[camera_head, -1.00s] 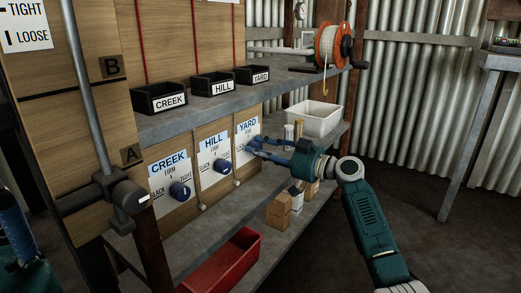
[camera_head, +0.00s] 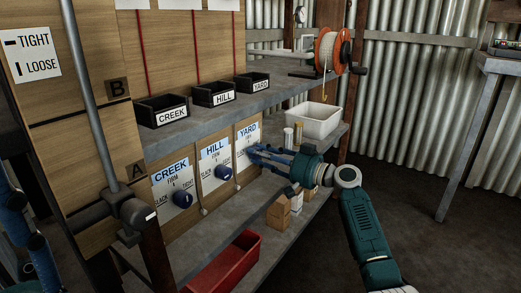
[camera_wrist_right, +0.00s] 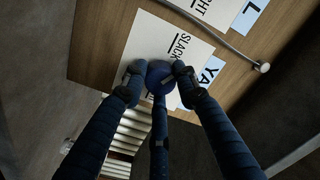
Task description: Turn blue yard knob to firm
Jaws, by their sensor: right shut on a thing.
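The YARD plate (camera_head: 244,134), a white card with a blue top, is on the wooden panel under the YARD bin. My right gripper (camera_head: 254,154) reaches to it from the right and is shut on the blue yard knob, which its fingers mostly hide in the head view. In the right wrist view the round blue yard knob (camera_wrist_right: 159,77) sits between the fingertips, with "SLACK" on the plate (camera_wrist_right: 184,48) beside it. I cannot tell clearly which way the knob points. Blue parts of my left gripper (camera_head: 14,214) show at the left edge; its jaws are unclear.
The HILL knob (camera_head: 223,172) and CREEK knob (camera_head: 182,199) stand to the left on the same panel. Cords with small end balls hang between plates. A white bin (camera_head: 316,124), bottles and small boxes (camera_head: 279,213) are near my right arm. A red tray (camera_head: 225,265) is below.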

